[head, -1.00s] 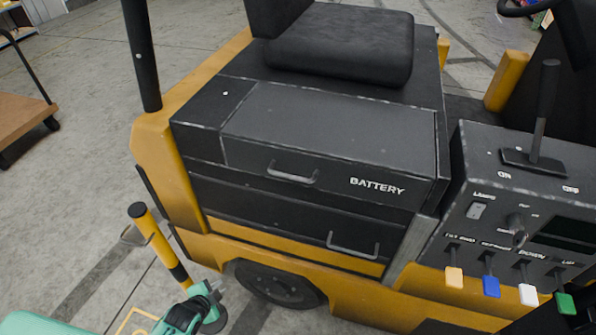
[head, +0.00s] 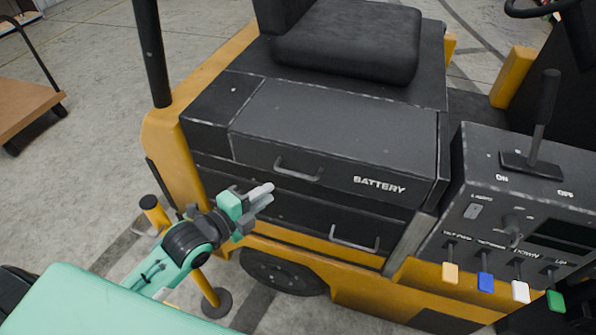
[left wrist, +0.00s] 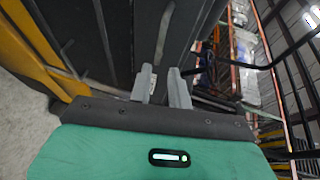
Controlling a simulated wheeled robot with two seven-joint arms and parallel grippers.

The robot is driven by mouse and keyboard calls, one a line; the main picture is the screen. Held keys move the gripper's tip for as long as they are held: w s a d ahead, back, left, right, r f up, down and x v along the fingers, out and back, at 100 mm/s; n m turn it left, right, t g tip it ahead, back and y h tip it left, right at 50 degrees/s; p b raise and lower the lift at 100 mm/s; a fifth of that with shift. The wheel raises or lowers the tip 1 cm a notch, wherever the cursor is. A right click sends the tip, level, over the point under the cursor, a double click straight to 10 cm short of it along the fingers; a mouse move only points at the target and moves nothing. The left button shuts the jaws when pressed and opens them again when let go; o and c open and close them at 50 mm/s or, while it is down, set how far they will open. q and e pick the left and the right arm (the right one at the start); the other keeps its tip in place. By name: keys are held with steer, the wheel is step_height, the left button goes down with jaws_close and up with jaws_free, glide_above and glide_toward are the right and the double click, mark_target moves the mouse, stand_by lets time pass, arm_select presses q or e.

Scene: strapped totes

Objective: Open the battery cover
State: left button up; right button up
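The battery cover (head: 330,125) is a dark panel marked BATTERY on the yellow forklift's side, below the seat, and it is closed. Its grey bar handle (head: 298,168) is on the front face. My left gripper (head: 266,194) is in front of the body, below and left of that handle, not touching it. In the left wrist view the two grey fingers (left wrist: 162,80) are apart with nothing between them. A bar handle (left wrist: 164,35) shows ahead of them. My right gripper is not in view.
A lower panel (head: 300,212) has a second handle (head: 354,238). A control console (head: 520,200) with coloured levers stands on the right. A yellow post (head: 154,212) is partly hidden behind my left arm. A black seat (head: 345,45) is above the cover.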

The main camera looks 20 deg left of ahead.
mark_target(297, 173)
arm_select(q)
steer(key=p+x, duration=0.3)
steer(key=x, duration=0.7)
steer(key=shift+w, duration=0.15)
steer(key=shift+w+d+f, duration=0.2)
steer(key=shift+w+d, duration=0.15)
steer(key=shift+w, duration=0.2)
steer(key=shift+c, duration=0.2)
jaws_close()
